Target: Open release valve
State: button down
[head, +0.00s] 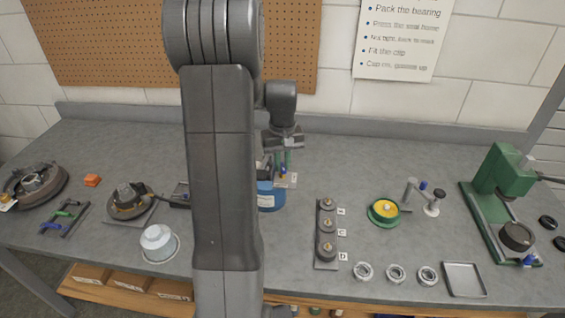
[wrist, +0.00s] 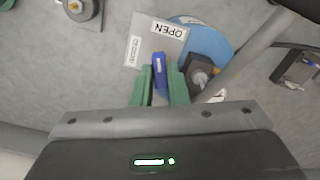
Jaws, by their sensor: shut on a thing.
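The release valve's blue handle (wrist: 159,72) stands between the green fingers of my gripper (wrist: 159,68) in the wrist view. My gripper is shut on this handle; in the head view my gripper (head: 283,158) reaches down to it from above. A pale plate (wrist: 172,40) beside the handle reads OPEN at its far end, with a smaller label at its left edge that I cannot read. The handle points along the plate, roughly toward the OPEN end. A blue round container (head: 270,196) sits beneath, partly hidden by my arm. The valve body is mostly hidden.
A plate with several round posts (head: 327,235) stands right of the container. A green and yellow round part (head: 383,211) and a green press (head: 498,195) lie farther right. A dark hub (head: 130,200) and a white tub (head: 158,243) are at left.

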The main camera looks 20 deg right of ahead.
aim_at(283, 166)
jog(key=shift+m, duration=1.9)
jog(key=c, duration=1.4)
grip_release()
jog(key=shift+c, duration=0.2)
jog(key=shift+r, duration=0.1)
notch_tip(283, 166, up, 14)
jog(key=b, duration=0.1)
jog(key=shift+f, duration=0.3)
